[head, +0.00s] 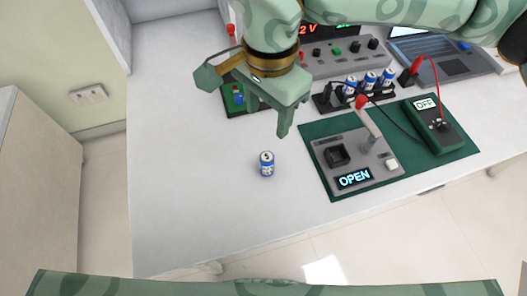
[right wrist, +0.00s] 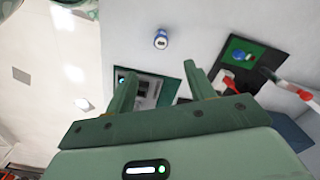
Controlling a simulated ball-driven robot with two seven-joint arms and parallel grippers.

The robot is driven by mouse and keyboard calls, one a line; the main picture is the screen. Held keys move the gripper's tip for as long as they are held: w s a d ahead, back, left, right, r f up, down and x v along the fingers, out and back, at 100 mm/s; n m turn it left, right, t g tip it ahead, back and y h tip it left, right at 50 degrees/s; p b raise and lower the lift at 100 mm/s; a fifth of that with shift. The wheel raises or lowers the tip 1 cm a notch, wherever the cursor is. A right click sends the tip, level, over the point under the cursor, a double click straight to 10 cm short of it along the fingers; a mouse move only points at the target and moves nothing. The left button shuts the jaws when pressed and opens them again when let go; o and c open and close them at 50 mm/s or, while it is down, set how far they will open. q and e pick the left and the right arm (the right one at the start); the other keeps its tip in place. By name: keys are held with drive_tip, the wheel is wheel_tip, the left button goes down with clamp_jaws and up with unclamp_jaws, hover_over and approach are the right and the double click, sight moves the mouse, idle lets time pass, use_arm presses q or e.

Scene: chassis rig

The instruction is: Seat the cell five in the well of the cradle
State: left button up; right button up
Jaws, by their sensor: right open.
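Cell five (head: 266,163), a small blue and white cylinder with a dark mark on its top, stands upright on the bare white table, left of the cradle. The cell (right wrist: 160,40) also shows beyond the fingers in the right wrist view. The cradle (head: 375,160) is a grey block on a green mat, with a dark square well (head: 337,155), a raised red-knobbed lever and a display reading OPEN. The well looks empty. My right gripper (head: 268,118) is open and empty, above and behind the cell, apart from it. My left gripper is out of view.
Several similar cells (head: 370,80) stand in a dark rack behind the cradle. A multimeter (head: 435,125) with red and black leads lies right of the cradle. A power supply (head: 340,57) and laptop (head: 430,45) are at the back. The table's left and front are clear.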

drive_tip(key=b, duration=0.3)
hover_over(267, 157)
wheel_tip(267, 157, down, 10)
drive_tip(key=shift+s+f, duration=0.1)
drive_tip(key=shift+f, duration=0.1)
wheel_tip(267, 157, down, 6)
drive_tip(key=shift+r+b, duration=0.2)
drive_tip(key=shift+b, duration=1)
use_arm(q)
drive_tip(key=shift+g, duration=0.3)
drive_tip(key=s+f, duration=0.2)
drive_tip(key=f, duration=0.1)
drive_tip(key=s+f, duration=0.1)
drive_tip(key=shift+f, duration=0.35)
use_arm(e)
drive_tip(key=shift+r, duration=0.1)
drive_tip(key=c, duration=1.1)
